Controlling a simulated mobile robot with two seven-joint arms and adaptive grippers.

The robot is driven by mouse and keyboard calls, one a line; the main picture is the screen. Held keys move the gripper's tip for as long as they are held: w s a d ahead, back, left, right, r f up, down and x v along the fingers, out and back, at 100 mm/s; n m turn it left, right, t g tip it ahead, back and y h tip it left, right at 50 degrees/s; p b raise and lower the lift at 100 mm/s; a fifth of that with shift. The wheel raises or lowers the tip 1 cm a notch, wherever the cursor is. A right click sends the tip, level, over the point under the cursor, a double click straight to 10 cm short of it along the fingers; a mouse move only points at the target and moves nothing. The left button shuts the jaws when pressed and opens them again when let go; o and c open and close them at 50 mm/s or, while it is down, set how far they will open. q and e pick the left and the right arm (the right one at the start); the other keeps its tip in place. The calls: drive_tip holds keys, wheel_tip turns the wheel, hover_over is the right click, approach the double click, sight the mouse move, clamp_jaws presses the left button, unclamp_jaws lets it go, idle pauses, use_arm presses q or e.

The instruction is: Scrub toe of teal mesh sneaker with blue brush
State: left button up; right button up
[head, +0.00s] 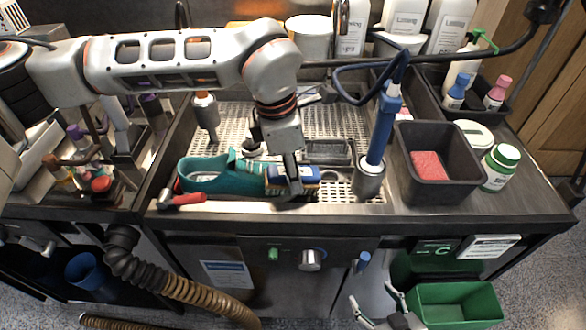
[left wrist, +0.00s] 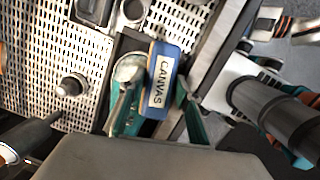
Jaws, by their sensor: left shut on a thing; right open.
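The teal mesh sneaker (head: 225,177) lies on the perforated sink tray in the head view, its right end beside the brush. The blue brush (head: 308,173) sits in the jaws of my left gripper (head: 290,186), just right of the sneaker and low over the tray's front edge. In the left wrist view the brush (left wrist: 158,88) shows its blue block and a white CANVAS label between the fingers. I cannot tell whether brush and sneaker touch. My right gripper (head: 384,303) is open and empty at the bottom of the head view, in front of the counter.
A black bin (head: 408,180) with a red sponge (head: 428,165) stands to the right. A blue-handled tool (head: 380,130) stands upright in a holder near the tray. A red-handled tool (head: 183,199) lies at the front rim. A green bin (head: 460,307) is below.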

use_arm(q)
drive_tip(key=shift+w, duration=0.1)
drive_tip(key=shift+w+a, duration=0.1)
drive_tip(key=shift+w, duration=1.45)
drive_tip(key=shift+w+a+f, duration=0.1)
drive_tip(key=shift+w+f, duration=0.05)
drive_tip(key=shift+w, duration=0.3)
drive_tip(key=shift+w+b, duration=0.35)
drive_tip(key=shift+w, duration=1.65)
drive_tip(key=shift+s+p, duration=0.6)
drive_tip(key=shift+s, duration=1.6)
drive_tip(key=shift+s+r+p, duration=0.2)
drive_tip(key=shift+s+p, duration=0.25)
drive_tip(key=shift+s, duration=1.45)
